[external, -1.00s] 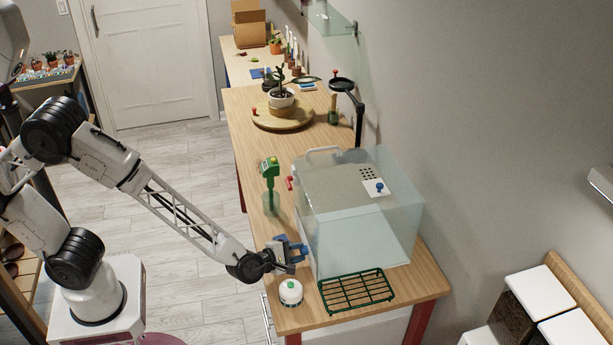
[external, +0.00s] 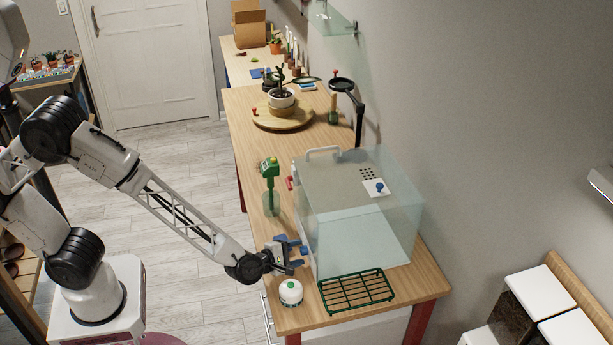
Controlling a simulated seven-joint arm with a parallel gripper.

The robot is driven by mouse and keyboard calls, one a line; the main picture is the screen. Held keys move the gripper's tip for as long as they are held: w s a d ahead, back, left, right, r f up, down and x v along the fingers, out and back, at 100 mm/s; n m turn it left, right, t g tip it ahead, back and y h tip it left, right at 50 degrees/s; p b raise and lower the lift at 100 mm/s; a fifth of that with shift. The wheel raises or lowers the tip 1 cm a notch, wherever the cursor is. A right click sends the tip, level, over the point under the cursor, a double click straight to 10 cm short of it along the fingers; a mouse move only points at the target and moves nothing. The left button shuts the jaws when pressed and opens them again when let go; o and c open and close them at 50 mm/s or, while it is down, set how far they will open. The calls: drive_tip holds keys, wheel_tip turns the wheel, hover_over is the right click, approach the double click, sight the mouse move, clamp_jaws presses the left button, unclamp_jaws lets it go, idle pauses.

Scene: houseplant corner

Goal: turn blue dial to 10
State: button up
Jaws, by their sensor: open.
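The blue dial (external: 380,187) is a small blue knob on a white plate (external: 371,192) on top of the clear box (external: 345,215). Its scale and setting are too small to read. My gripper (external: 301,256) has blue fingers, spread apart and empty. It is at the front left side of the box, above the bench, lower than the dial and well to its left. I cannot tell whether a finger touches the box wall.
A green wire rack (external: 356,291) lies in front of the box. A green-headed tool (external: 269,168) stands left of the box. The box lid has a white handle (external: 324,151).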

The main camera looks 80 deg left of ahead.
drive_tip(key=shift+v, duration=3.7)
drive_tip(key=shift+r, duration=0.15)
drive_tip(key=shift+r+m, duration=0.3)
drive_tip(key=s+a+r+m+g+h, duration=0.1)
drive_tip(key=s+r+m+g+h, duration=0.2)
drive_tip(key=r+m, duration=0.4)
drive_tip(key=s+a+r+m+g+h, duration=0.1)
drive_tip(key=s+a+r+m+h, duration=0.1)
drive_tip(key=s+r+m+h, duration=0.35)
drive_tip(key=s+a+r+m+g+y, duration=0.1)
drive_tip(key=s+a+r+m+g, duration=0.1)
drive_tip(key=s+m, duration=0.3)
drive_tip(key=s+a+r+m+g+y, duration=0.1)
drive_tip(key=s+a+r+m+g, duration=0.2)
drive_tip(key=s, duration=0.8)
drive_tip(key=s+a+r+m+g+y, duration=0.2)
drive_tip(key=s+a+m+g, duration=0.1)
drive_tip(key=s+a+m, duration=0.2)
drive_tip(key=s+m, duration=0.2)
drive_tip(key=s, duration=0.1)
drive_tip(key=shift+a+r, duration=0.25)
drive_tip(key=shift+a, duration=0.15)
drive_tip(key=shift+s, duration=0.1)
